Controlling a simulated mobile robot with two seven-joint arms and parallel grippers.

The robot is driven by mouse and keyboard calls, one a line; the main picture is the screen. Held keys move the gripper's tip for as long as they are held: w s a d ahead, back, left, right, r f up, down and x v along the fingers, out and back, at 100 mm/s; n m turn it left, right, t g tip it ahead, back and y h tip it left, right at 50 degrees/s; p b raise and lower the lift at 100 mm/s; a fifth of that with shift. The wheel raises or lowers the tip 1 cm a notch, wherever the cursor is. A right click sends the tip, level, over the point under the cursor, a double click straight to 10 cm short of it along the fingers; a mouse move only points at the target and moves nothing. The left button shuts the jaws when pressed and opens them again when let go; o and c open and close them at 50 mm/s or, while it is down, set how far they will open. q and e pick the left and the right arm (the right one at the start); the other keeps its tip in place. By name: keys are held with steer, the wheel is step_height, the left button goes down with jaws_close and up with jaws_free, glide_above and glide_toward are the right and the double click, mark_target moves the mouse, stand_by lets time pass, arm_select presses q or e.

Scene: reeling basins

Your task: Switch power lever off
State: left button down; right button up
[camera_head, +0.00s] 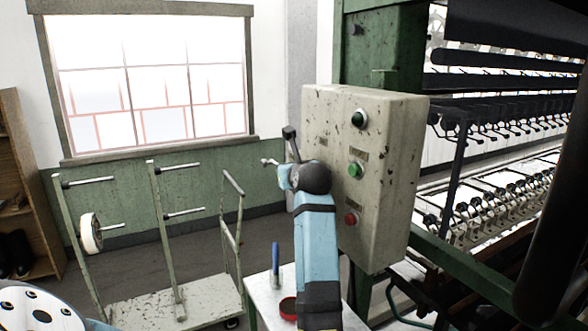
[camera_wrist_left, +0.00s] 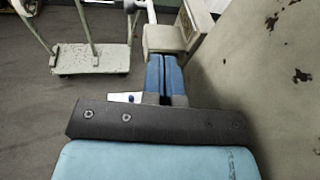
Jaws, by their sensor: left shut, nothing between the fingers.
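The power box (camera_head: 345,235) is a pale, chipped metal cabinet with a dark green, a bright green and a red button on its front. A dark-tipped lever (camera_head: 289,133) rises at its left side; its lower part is hidden behind my arm. A pale round-ended rod (camera_head: 268,162) shows just left of it. My left gripper (camera_wrist_left: 165,62) is shut and empty beside the box's left side. Its blue fingertips are at or close to a pale block (camera_wrist_left: 172,38); I cannot tell if they touch. In the head view my wrist hides most of the fingers. My right gripper is not in view.
A small white table (camera_head: 262,298) with a blue upright item (camera_head: 276,262) and a red round dish (camera_head: 288,308) stands below. A pegged cart (camera_head: 190,300) is at left. The green-framed reeling machine (camera_head: 480,280) fills the right. Floor between cart and wall is clear.

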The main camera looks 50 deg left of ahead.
arm_select(q)
steer(key=shift+w+a+f+h, duration=0.15)
steer(key=shift+f+h, duration=0.2)
steer(key=shift+h, duration=0.25)
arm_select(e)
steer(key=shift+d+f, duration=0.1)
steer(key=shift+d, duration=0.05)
arm_select(q)
steer(key=shift+a, duration=0.1)
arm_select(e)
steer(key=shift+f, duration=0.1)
